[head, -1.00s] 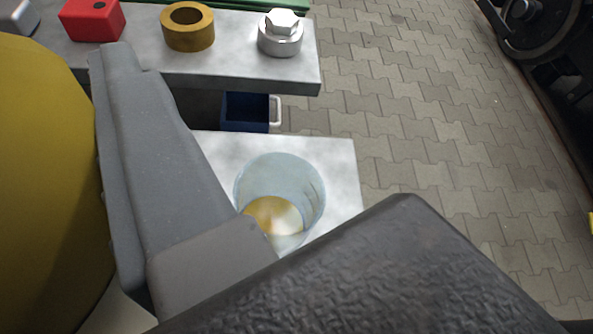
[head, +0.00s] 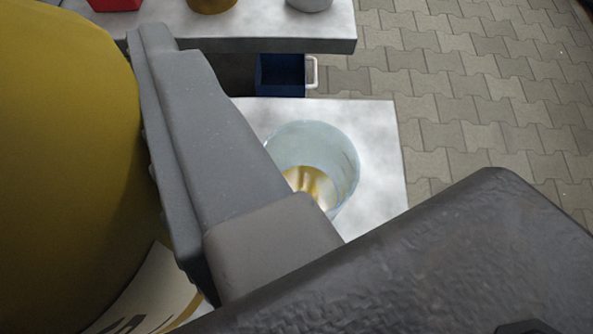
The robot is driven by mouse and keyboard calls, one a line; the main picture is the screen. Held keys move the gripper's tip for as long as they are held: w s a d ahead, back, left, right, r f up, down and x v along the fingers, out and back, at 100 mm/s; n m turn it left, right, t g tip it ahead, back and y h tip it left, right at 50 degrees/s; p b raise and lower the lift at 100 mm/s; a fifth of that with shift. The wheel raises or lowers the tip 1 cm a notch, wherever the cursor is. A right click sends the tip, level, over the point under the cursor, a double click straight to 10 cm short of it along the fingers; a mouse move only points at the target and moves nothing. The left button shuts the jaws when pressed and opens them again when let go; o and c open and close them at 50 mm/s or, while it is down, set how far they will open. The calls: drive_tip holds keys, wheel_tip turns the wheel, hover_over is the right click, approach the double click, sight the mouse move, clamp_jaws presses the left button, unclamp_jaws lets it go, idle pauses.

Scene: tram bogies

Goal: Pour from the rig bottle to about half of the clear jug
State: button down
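The rig bottle (head: 65,150) is a large yellow-amber body at the left edge, with part of a pale label at its lower right. One grey finger of my gripper (head: 195,130) lies against its right side; the other finger is out of view. My gripper appears shut on the bottle. The bottle's mouth is out of view. The clear jug (head: 340,160) stands upright on a pale slab, right of the finger. A shallow amber liquid shows low inside it. The finger and my dark gripper body hide the jug's lower left part. No falling stream is visible.
A grey shelf (head: 270,28) at the top carries a red block (head: 115,4), a brass ring (head: 212,5) and a metal nut piece (head: 309,4). A dark blue bin (head: 281,76) with a white handle sits below it. Paving (head: 470,90) lies open at right.

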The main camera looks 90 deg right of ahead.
drive_tip(key=shift+s+d+f+m+y+b, duration=0.1)
drive_tip(key=shift+s+f+m+y+b, duration=0.1)
drive_tip(key=shift+f+m, duration=0.15)
drive_tip(key=shift+s+d+f+m+y+b, duration=0.1)
drive_tip(key=shift+f+m+b, duration=0.05)
drive_tip(key=shift+f+m, duration=0.2)
drive_tip(key=shift+s+d+f+m+t+y+b, duration=0.2)
drive_tip(key=shift+f+m+t+y+b, duration=0.1)
drive_tip(key=shift+f+b, duration=0.55)
drive_tip(key=b, duration=0.2)
drive_tip(key=shift+d+f+m+b, duration=0.2)
drive_tip(key=shift+f+m+b, duration=0.05)
drive_tip(key=shift+m+b, duration=0.05)
drive_tip(key=shift+s+f+t+b, duration=0.25)
drive_tip(key=shift+f+b, duration=0.2)
drive_tip(key=shift+b, duration=0.4)
drive_tip(key=m+b, duration=0.1)
drive_tip(key=b, duration=0.2)
drive_tip(key=f+m+t+y+b, duration=0.1)
drive_tip(key=b, duration=0.3)
drive_tip(key=shift+s+d+f, duration=0.15)
drive_tip(key=shift+d, duration=0.1)
drive_tip(key=shift+w+a+f+m+t+y+b, duration=0.15)
drive_tip(key=shift+f+m+t+y+b, duration=0.5)
drive_tip(key=shift+b, duration=2.85)
drive_tip(key=shift+w+a+f+m+t+y+b, duration=0.25)
drive_tip(key=shift+m+b, duration=0.7)
drive_tip(key=shift+b, duration=2.55)
